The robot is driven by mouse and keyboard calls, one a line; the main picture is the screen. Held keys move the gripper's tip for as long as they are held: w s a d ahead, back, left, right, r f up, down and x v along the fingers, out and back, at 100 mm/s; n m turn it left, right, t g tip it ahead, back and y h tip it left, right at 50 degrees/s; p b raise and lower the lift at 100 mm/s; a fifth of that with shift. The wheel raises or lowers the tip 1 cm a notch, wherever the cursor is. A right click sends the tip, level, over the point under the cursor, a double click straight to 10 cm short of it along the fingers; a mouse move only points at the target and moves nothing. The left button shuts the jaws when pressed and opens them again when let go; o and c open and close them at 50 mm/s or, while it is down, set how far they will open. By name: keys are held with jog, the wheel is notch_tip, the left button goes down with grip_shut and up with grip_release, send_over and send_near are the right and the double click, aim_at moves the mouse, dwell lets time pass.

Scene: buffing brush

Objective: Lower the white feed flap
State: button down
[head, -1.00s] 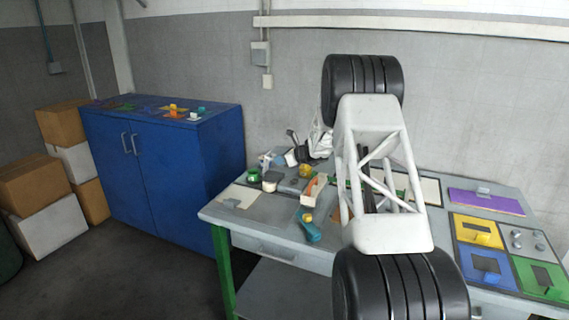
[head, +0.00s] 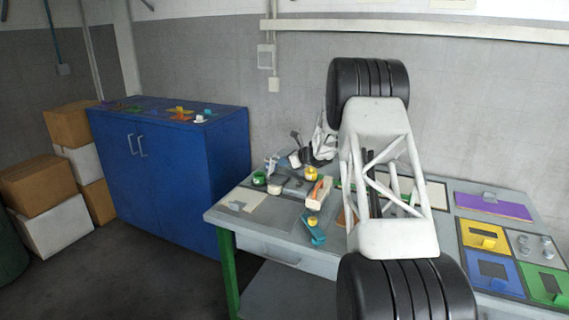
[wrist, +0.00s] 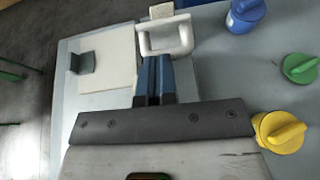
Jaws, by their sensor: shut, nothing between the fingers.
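My gripper (wrist: 153,78) shows in the wrist view with its two blue fingers together and nothing between them. A white loop-shaped piece (wrist: 166,37) on a small block lies just past the fingertips. It looks like the white feed flap or its handle, but I cannot tell its angle or whether the fingers touch it. A cream panel (wrist: 106,57) with a dark grey tab lies to the left of the fingers. The same panel shows at the left end of the table in the head view (head: 250,203). My arm hides part of the table there.
Blue (wrist: 246,12), green (wrist: 299,68) and yellow (wrist: 281,131) knobs stand right of the fingers. Coloured panels (head: 491,276) fill the right end. A blue cabinet (head: 170,180) stands to the left.

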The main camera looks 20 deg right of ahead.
aim_at(273, 157)
jog(key=shift+w+a+r, duration=0.15)
jog(key=shift+w+r, duration=0.05)
jog(key=shift+w+a+r, duration=0.75)
jog(key=shift+w+a, duration=0.2)
jog(key=shift+a, duration=0.05)
jog(key=shift+w+a+r+g+h, duration=0.2)
jog(key=shift+w+a+g+h, duration=0.3)
jog(key=shift+w+g, duration=0.05)
jog(key=shift+w+a+r+g+h, duration=0.15)
jog(key=shift+w+a+g+h, duration=0.35)
jog(key=shift+g, duration=0.05)
jog(key=shift+w+a+f+g+h, duration=0.1)
jog(key=shift+w+a+g+h, duration=0.9)
jog(key=shift+g+h, duration=0.7)
jog(key=shift+w+a+f, duration=2.25)
jog(key=shift+w+a, duration=0.15)
jog(key=shift+a, duration=0.05)
jog(key=shift+a+f, duration=0.1)
jog(key=shift+f, duration=0.2)
jog(key=shift+f, duration=0.1)
